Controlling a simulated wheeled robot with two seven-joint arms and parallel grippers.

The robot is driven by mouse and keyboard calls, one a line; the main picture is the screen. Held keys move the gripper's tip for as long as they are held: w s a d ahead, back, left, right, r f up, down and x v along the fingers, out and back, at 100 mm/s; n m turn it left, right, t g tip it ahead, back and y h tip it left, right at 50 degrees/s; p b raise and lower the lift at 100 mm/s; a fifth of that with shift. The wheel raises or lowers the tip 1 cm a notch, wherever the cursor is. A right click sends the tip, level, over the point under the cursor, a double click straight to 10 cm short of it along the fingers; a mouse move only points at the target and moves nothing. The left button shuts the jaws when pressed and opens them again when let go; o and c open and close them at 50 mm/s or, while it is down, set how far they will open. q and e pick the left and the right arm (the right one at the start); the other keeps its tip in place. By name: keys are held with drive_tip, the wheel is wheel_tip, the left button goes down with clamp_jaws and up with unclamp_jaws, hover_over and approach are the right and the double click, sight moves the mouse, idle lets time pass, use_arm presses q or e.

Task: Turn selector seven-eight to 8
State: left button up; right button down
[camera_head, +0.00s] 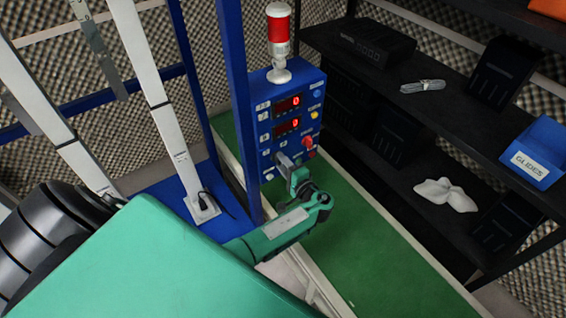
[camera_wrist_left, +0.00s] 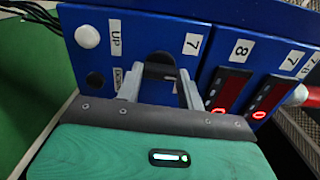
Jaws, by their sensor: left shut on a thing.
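The blue control panel (camera_head: 282,118) stands on the green-topped bench in the head view and fills the upper part of the left wrist view (camera_wrist_left: 140,30). My left gripper (camera_head: 290,165) is at the panel's lower front. In the left wrist view its two fingers (camera_wrist_left: 158,80) are shut on a dark selector knob (camera_wrist_left: 158,70) between them. Labels 7 (camera_wrist_left: 192,43) and 8 (camera_wrist_left: 240,50) are beside the knob and the displays. Which way the knob points cannot be told, as the fingers partly cover it. My right gripper is not in view.
Two red displays (camera_head: 289,105) show 0. A red-and-white beacon (camera_head: 279,40) tops the panel, and a red knob (camera_head: 308,141) is on its face. A blue post (camera_head: 236,100) is close at left. Black shelving with a blue GLIDES bin (camera_head: 545,140) stands at right. The green surface (camera_head: 375,255) is clear.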

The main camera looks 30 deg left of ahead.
use_arm(q)
drive_tip(key=m+p, duration=0.2)
drive_tip(key=m, duration=0.3)
drive_tip(key=shift+m, duration=0.4)
idle(0.3)
drive_tip(key=o, duration=1)
